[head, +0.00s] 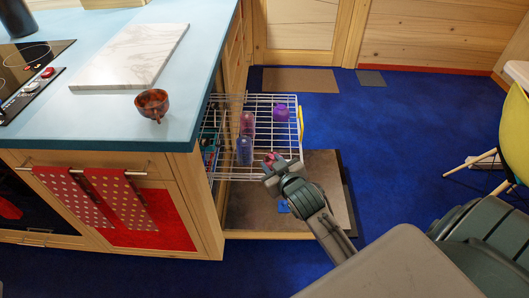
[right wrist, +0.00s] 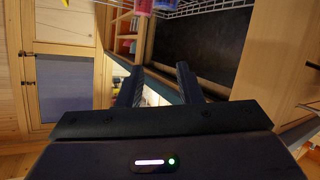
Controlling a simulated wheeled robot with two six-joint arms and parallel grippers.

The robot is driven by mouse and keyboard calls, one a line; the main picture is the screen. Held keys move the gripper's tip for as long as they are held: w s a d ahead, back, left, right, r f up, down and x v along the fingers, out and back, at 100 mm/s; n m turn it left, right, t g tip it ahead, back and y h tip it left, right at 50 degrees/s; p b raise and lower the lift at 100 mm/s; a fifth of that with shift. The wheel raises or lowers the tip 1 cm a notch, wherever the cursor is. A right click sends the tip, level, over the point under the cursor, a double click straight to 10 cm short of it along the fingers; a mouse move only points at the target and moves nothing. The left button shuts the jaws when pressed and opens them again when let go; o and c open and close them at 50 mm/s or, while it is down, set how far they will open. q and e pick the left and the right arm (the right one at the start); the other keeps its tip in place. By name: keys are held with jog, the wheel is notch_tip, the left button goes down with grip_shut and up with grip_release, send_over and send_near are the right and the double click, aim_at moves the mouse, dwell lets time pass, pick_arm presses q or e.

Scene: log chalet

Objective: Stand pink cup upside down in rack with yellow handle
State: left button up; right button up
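The rack (head: 262,101) is a white wire rack pulled out from the counter's end, with a yellow handle (head: 300,122) on its right side. A pinkish cup (head: 247,122), a blue cup (head: 244,151) and a purple cup (head: 281,112) stand in it. My right gripper (head: 269,166) is at the rack's near right corner. A small pink patch (head: 271,157) shows at its fingertips; I cannot tell what it belongs to. In the right wrist view my right gripper (right wrist: 158,82) is open with nothing seen between its fingers. Pink (right wrist: 143,5) and blue cups (right wrist: 165,4) are cut off at the top. My left gripper is out of view.
The blue counter (head: 105,125) holds a marble board (head: 130,58), a brown-red cup (head: 152,104) and a stove (head: 30,75). A brown panel (head: 320,180) lies low under and beside the rack. A yellow chair (head: 515,130) stands at the right.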

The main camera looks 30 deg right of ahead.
jog(key=s+a+r+y+p, duration=0.1)
jog(key=s+a+r+p, duration=0.3)
jog(key=r+p, duration=0.3)
jog(key=shift+s+a+r+y+p, duration=0.3)
jog(key=shift+s+a+r+p, duration=0.05)
jog(key=shift+a, duration=0.4)
